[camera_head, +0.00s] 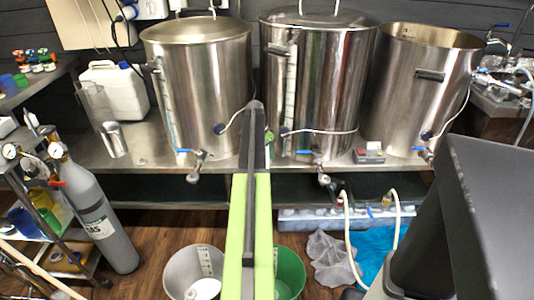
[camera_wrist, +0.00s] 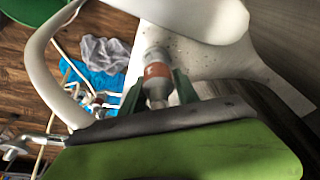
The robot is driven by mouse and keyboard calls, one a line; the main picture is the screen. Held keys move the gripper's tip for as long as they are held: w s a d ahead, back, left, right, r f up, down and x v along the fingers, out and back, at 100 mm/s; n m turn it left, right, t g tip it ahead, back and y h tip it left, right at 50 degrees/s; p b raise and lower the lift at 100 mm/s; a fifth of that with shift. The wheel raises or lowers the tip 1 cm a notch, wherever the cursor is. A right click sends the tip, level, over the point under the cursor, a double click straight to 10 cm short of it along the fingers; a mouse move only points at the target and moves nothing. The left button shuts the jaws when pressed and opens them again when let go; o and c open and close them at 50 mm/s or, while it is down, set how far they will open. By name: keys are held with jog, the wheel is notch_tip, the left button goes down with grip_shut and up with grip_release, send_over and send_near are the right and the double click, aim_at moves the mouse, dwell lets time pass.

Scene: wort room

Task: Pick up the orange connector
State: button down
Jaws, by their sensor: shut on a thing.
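The orange connector (camera_wrist: 157,71) shows in the wrist view, an orange band on a silver metal fitting. My gripper (camera_wrist: 158,82) has its two dark green fingers on either side of it and is shut on it. A thick white hose or handle (camera_wrist: 52,50) curves close by. I cannot tell whether it joins the connector. In the head view my green arm reaches up the middle, and neither my fingers nor the orange connector can be made out there.
Three steel kettles (camera_head: 205,85) stand on a steel bench. A grey gas cylinder (camera_head: 98,215) is at left.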

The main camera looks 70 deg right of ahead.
jog(key=shift+r, duration=0.1)
jog(key=shift+a+r+p, duration=0.1)
jog(key=shift+r+p, duration=0.15)
jog(key=shift+p, duration=0.1)
notch_tip(320, 180, up, 7)
jog(key=p, duration=0.7)
jog(key=shift+w+r, duration=0.1)
jog(key=shift+r, duration=0.05)
jog(key=w+a, duration=0.4)
jog(key=a, duration=0.5)
jog(key=w+a+f, duration=0.1)
jog(key=w+a, duration=0.3)
jog(key=a, duration=0.5)
jog(key=shift+b, duration=0.35)
jog(key=shift+r, duration=0.1)
notch_tip(320, 180, up, 4)
jog(key=p, duration=0.4)
jog(key=shift+r, duration=0.15)
jog(key=shift+s, duration=0.2)
